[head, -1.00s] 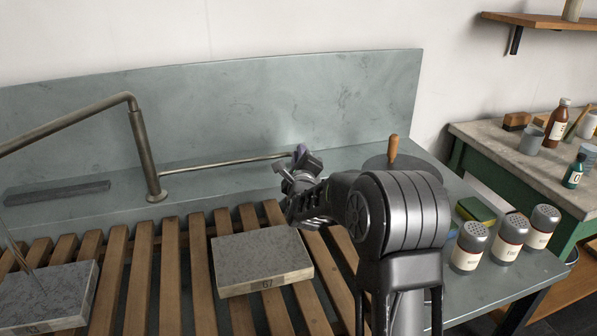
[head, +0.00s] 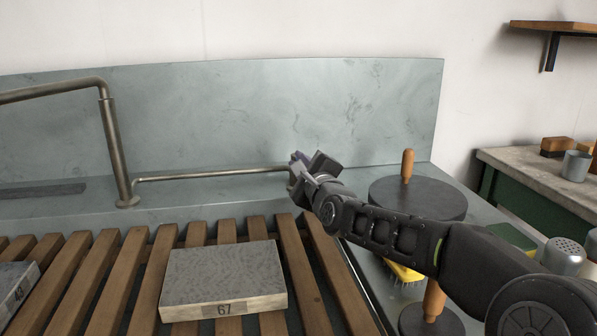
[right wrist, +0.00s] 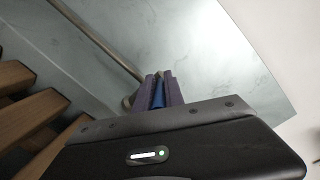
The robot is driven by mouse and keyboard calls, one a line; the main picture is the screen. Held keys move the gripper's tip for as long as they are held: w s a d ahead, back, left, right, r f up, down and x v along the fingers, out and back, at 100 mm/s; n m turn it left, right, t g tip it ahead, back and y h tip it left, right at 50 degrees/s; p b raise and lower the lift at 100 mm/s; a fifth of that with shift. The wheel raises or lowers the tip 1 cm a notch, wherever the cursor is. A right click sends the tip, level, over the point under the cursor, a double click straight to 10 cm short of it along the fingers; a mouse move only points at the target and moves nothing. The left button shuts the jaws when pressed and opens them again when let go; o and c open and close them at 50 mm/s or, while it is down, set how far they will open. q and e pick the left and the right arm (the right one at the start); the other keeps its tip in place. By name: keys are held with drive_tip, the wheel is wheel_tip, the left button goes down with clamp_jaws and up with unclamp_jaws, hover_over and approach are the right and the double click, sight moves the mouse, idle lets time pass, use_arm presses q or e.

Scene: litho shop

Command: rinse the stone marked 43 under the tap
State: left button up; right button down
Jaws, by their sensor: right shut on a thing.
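The stone marked 43 (head: 14,288) lies on the wooden rack at the left edge of the head view, mostly cut off. The tap's upright pipe (head: 114,150) stands behind the rack; its spout runs out of view to the left. A thin lever (head: 215,173) reaches right from the pipe's foot. My right gripper (head: 301,160) is at the lever's far end. In the right wrist view its purple-padded fingers (right wrist: 158,90) are shut on a blue piece at the lever's end. The spout's mouth and any water are out of view. My left gripper is not in view.
A stone marked 67 (head: 223,278) lies mid-rack (head: 92,285). Right of it are a dark round disc with a wooden handle (head: 417,197), a yellow brush (head: 404,272) and shakers (head: 561,255). A side bench (head: 540,180) stands at right. A grey backsplash (head: 240,110) rises behind.

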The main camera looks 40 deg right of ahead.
drive_tip(key=shift+a, duration=0.15)
drive_tip(key=c, duration=1.4)
unclamp_jaws()
drive_tip(key=shift+c, duration=0.2)
drive_tip(key=v, duration=0.7)
drive_tip(key=shift+s+p, duration=0.35)
drive_tip(key=shift+s, duration=0.05)
drive_tip(key=shift+a, duration=0.1)
